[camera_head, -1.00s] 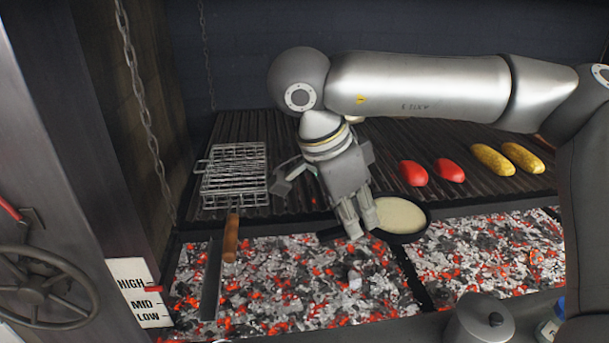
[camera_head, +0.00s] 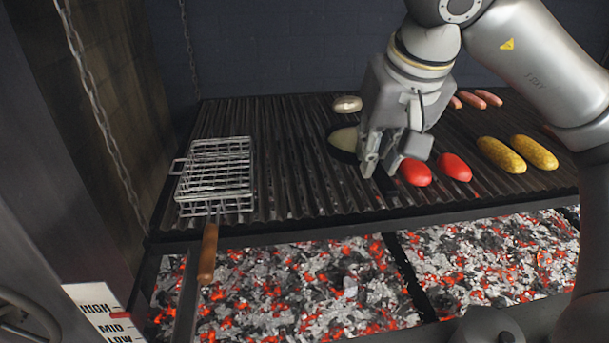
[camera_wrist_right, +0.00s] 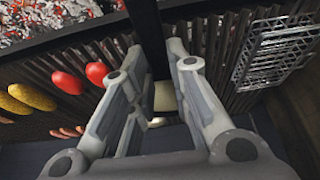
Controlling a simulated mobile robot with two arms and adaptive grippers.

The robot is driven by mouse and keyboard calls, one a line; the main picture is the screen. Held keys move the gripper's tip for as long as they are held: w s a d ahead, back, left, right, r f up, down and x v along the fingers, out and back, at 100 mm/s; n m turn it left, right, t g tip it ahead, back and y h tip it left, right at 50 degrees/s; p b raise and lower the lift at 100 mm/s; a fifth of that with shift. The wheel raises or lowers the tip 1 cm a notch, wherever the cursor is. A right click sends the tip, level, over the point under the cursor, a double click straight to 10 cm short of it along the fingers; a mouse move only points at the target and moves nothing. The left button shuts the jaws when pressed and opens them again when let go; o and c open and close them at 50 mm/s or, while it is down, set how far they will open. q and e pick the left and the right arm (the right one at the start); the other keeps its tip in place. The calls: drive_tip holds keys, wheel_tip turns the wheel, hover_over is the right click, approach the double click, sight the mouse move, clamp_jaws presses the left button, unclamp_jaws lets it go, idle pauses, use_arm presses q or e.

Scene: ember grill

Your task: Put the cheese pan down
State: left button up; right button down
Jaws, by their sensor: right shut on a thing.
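The cheese pan (camera_head: 343,141), dark with pale cheese in it, shows at the left of my right gripper (camera_head: 372,170), partly hidden behind it. It is level with the ribbed grill plate, and I cannot tell if it touches it. My right gripper is shut on the pan's dark handle; the fingers cover much of the grip. In the right wrist view the pale cheese (camera_wrist_right: 164,97) shows between the fingers. My left gripper is not in view.
Red peppers (camera_head: 415,172) and yellow corn-like pieces (camera_head: 501,154) lie close on the right, sausages (camera_head: 488,97) behind. A pale round item (camera_head: 347,104) lies behind the pan. A wire basket (camera_head: 215,176) lies left; the plate between is clear. Glowing coals (camera_head: 300,285) lie in front.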

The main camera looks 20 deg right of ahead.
drive_tip(key=w+d+f, duration=0.1)
drive_tip(key=w, duration=0.1)
drive_tip(key=w+d+f, duration=0.2)
drive_tip(key=w, duration=0.1)
drive_tip(key=w+d+f, duration=0.1)
drive_tip(key=w+d, duration=0.1)
drive_tip(key=w, duration=0.1)
drive_tip(key=shift+w+f+b, duration=0.15)
drive_tip(key=shift+f+b, duration=0.25)
drive_tip(key=w+f, duration=0.1)
drive_tip(key=w+d+f, duration=0.1)
drive_tip(key=f, duration=0.1)
drive_tip(key=shift+w+d+f+p, duration=0.15)
drive_tip(key=shift+w+d+p, duration=0.05)
drive_tip(key=shift+w+p, duration=0.1)
drive_tip(key=shift+w+d+f, duration=0.2)
drive_tip(key=shift+w+f, duration=0.05)
drive_tip(key=shift+f, duration=0.2)
drive_tip(key=x, duration=0.1)
drive_tip(key=p+x, duration=0.1)
drive_tip(key=x, duration=0.1)
drive_tip(key=shift+s+f, duration=0.15)
drive_tip(key=shift+s, duration=0.15)
drive_tip(key=shift+f, duration=0.3)
